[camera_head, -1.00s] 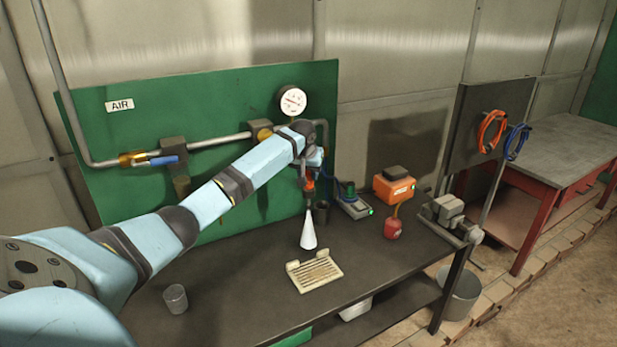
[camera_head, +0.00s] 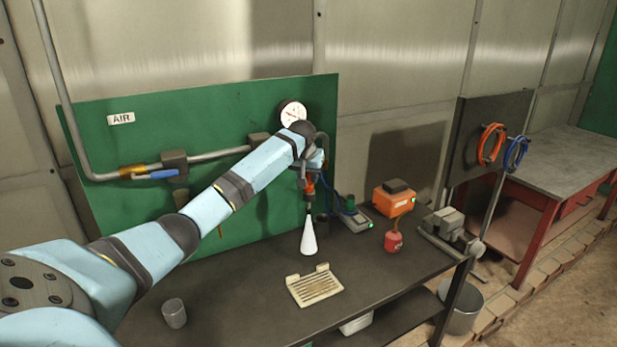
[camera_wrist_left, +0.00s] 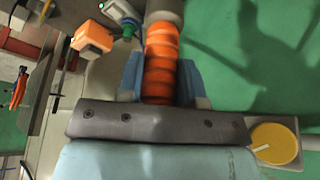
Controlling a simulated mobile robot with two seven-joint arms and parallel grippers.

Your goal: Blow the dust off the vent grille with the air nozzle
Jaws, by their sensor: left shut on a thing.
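The vent grille (camera_head: 316,287) is a cream slatted plate lying flat on the dark bench. Whether dust lies on it is too small to tell. My left gripper (camera_head: 309,184) is shut on the air nozzle, whose orange ribbed grip (camera_wrist_left: 160,65) stands between the blue-grey fingers in the left wrist view. In the head view the nozzle (camera_head: 309,187) points down. A white cone (camera_head: 308,238) widens downward below it, ending just behind the grille's far edge in the picture. My right gripper is not in view.
A metal cup (camera_head: 174,313) stands at the bench's front left. A dark cup, an orange box (camera_head: 394,198), a red container (camera_head: 393,241) and a vise (camera_head: 445,227) stand behind and to the right. The green board (camera_head: 100,150) carries the air pipe and gauge (camera_head: 293,114).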

